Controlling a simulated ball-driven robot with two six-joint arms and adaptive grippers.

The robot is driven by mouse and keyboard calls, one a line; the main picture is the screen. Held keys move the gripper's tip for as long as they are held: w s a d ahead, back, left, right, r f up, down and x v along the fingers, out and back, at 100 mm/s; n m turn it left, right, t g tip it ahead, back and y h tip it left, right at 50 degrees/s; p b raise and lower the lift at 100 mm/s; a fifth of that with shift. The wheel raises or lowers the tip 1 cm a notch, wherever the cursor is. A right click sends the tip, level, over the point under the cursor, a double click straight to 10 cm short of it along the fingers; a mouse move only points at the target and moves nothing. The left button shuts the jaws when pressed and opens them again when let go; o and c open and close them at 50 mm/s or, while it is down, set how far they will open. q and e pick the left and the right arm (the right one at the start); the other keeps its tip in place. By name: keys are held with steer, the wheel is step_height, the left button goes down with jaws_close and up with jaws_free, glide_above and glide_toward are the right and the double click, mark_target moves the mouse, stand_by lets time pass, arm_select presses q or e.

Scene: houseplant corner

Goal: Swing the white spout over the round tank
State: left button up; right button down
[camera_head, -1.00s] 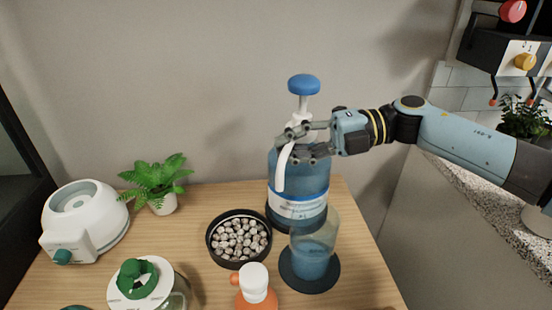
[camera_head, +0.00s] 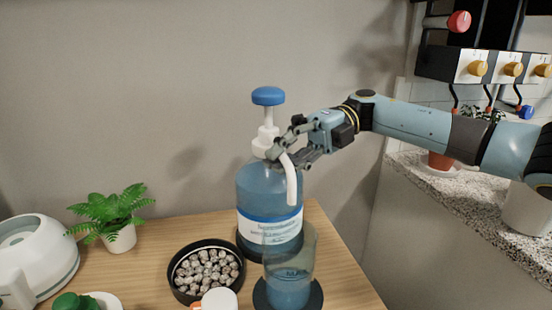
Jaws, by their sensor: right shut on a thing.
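The white spout (camera_head: 292,185) curves down from the neck of a large blue bottle with a blue pump knob (camera_head: 268,96). My right gripper (camera_head: 283,152) is shut on the spout near its upper end, beside the bottle's neck. The round tank (camera_head: 289,287) is a clear cylinder partly filled with blue liquid, in front of the bottle on a dark round base. The spout's tip hangs above the tank's rim in the picture; its exact depth over the opening is hard to tell. My left gripper is not in view.
A black bowl of pebbles (camera_head: 177,290) stands left of the tank, with a white cap (camera_head: 220,299) in front. A potted fern (camera_head: 112,210) and a white appliance (camera_head: 40,262) are further left. A speckled counter (camera_head: 455,200) lies to the right.

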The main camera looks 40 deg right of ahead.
steer(key=shift+r, duration=0.15)
steer(key=c, duration=1.3)
jaws_free()
steer(key=shift+d, duration=0.1)
steer(key=shift+c, duration=0.2)
steer(key=shift+d, duration=0.1)
steer(key=v, duration=1.1)
steer(key=shift+d, duration=0.4)
